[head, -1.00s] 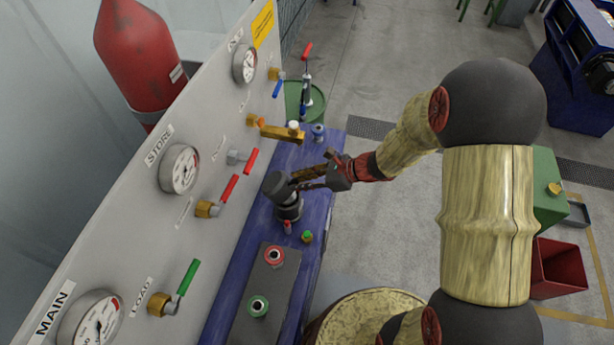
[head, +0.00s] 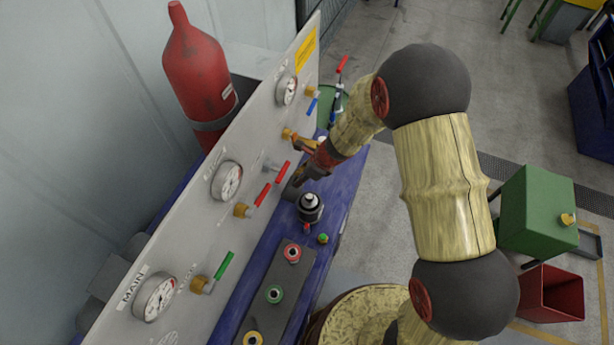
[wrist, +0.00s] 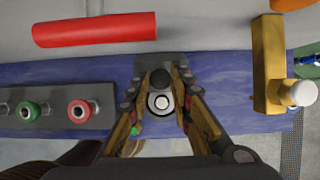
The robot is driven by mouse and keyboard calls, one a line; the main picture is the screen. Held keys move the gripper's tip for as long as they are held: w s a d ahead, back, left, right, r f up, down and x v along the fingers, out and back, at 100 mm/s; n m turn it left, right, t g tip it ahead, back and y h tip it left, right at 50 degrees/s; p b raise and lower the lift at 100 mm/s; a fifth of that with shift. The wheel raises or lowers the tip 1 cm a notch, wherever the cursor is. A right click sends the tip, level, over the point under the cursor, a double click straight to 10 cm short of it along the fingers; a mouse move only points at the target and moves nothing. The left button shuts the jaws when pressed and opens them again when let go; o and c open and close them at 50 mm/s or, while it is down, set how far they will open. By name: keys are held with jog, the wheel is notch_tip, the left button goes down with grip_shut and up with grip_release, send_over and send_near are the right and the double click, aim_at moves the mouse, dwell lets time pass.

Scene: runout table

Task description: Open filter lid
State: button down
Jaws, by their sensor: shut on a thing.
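The filter (head: 310,211) is a dark, short upright body on the blue bench, with a pale, round inner part showing at its top. Its dark grey lid (head: 290,193) stands swung back on the far side, toward the panel. My gripper (head: 299,179) is at this lid, partly hidden by my own wrist in the head view. In the wrist view, my gripper (wrist: 161,79) is shut on the lid's dark round knob (wrist: 160,78). The grey lid plate (wrist: 172,62) shows behind the knob, and the filter's white ring (wrist: 160,102) shows between the fingers.
The gauge panel (head: 200,235) with red and green valve handles rises close on the left. A brass fitting (wrist: 268,65) with a white knob stands right of my gripper in the wrist view. A button box (head: 268,300) lies nearer on the bench (head: 340,195).

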jog(key=shift+w+a+p, duration=0.15)
jog(key=shift+w+a, duration=0.1)
jog(key=shift+a, duration=0.4)
jog(key=shift+w+a+p, duration=0.1)
jog(key=shift+w+a, duration=0.2)
jog(key=shift+a, duration=0.35)
jog(key=shift+w+a+p, duration=0.15)
jog(key=shift+w+a, duration=0.1)
jog(key=shift+a, duration=0.4)
jog(key=c, duration=1.6)
grip_release()
jog(key=shift+f, duration=0.1)
jog(key=v, duration=1.2)
jog(key=shift+c, duration=0.2)
